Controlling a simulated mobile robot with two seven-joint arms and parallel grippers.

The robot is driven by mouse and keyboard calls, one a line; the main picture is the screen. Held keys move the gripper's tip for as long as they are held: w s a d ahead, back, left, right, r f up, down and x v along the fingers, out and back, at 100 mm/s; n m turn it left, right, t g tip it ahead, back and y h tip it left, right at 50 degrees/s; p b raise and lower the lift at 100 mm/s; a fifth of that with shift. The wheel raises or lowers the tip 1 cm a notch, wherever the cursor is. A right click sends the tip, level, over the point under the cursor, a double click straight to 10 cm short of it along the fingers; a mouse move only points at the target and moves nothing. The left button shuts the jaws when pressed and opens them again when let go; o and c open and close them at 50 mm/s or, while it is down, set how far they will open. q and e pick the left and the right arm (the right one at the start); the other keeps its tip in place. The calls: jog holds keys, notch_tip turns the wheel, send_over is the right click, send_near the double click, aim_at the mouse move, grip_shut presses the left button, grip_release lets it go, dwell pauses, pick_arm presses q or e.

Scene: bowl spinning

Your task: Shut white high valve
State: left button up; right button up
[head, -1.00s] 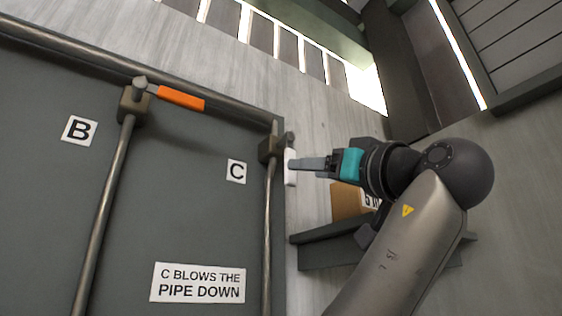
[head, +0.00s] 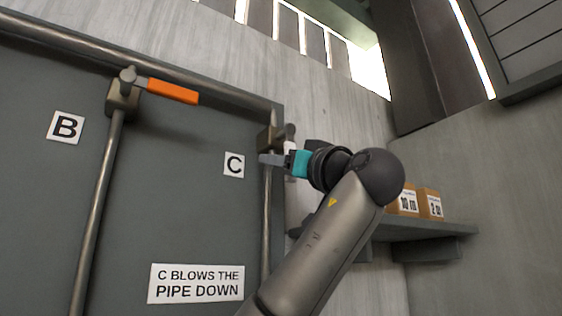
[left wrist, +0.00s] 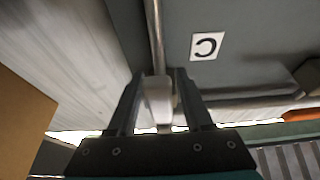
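The white valve handle (head: 290,172) hangs down beside the brown valve block (head: 267,139) at the top of pipe C (head: 266,215), right of the "C" label (head: 234,165). My left gripper (head: 270,160) reaches across the handle from the right and hides its middle. In the left wrist view the white handle (left wrist: 159,100) lies between the two dark fingers of my left gripper (left wrist: 160,80). The fingers stand apart on either side of it, and I see no firm grip. My right gripper is not in view.
An orange handle (head: 172,91) sits sideways on valve B at the upper left. A sign (head: 196,284) reads "C blows the pipe down". Boxes (head: 430,204) stand on a shelf (head: 430,232) at the right, behind my arm.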

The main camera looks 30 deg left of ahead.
pick_arm(q)
grip_shut()
dwell(1.2)
